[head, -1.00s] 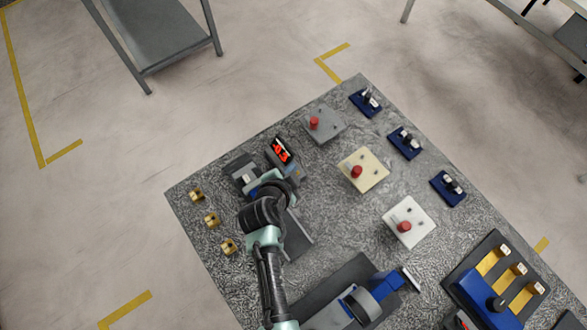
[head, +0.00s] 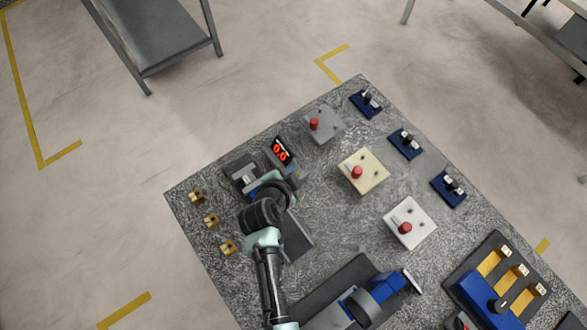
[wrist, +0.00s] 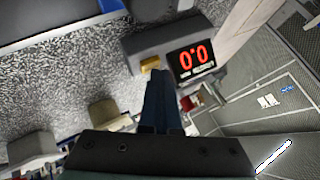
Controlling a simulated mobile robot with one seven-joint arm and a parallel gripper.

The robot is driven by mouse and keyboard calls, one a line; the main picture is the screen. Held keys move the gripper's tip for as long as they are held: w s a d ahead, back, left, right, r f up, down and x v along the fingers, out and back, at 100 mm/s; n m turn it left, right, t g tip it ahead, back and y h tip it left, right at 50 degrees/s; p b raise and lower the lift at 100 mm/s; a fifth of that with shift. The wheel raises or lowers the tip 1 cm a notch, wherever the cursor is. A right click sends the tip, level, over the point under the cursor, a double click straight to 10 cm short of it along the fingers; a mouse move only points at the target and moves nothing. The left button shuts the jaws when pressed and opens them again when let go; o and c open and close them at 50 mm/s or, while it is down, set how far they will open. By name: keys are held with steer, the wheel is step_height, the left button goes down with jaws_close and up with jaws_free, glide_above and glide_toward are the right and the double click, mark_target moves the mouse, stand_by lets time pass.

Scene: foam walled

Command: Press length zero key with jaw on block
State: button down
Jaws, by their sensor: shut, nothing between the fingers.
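The length gauge's readout box shows a red 0.0 on its display (head: 281,151). In the wrist view the same display (wrist: 193,55) reads 0.0, with a yellow key (wrist: 150,64) to its left on the grey housing. My gripper (wrist: 158,76) is shut and empty. Its fingertips are right at the yellow key; whether they touch it, I cannot tell. In the head view my wrist covers the area just in front of the readout. The grey gauge bed with its pale jaw (head: 244,179) lies left of the readout, partly hidden by my arm.
Several brass blocks (head: 211,220) stand at the left edge of the speckled table. Plates with red knobs, such as the cream one (head: 364,171), and blue switch units (head: 405,144) fill the right side. A blue machine (head: 370,295) sits near my arm.

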steer(key=shift+r+p, duration=0.35)
steer(key=shift+r, duration=0.3)
step_height(320, 180, up, 5)
steer(key=p, duration=0.3)
steer(key=shift+p, duration=0.4)
stand_by(0.5)
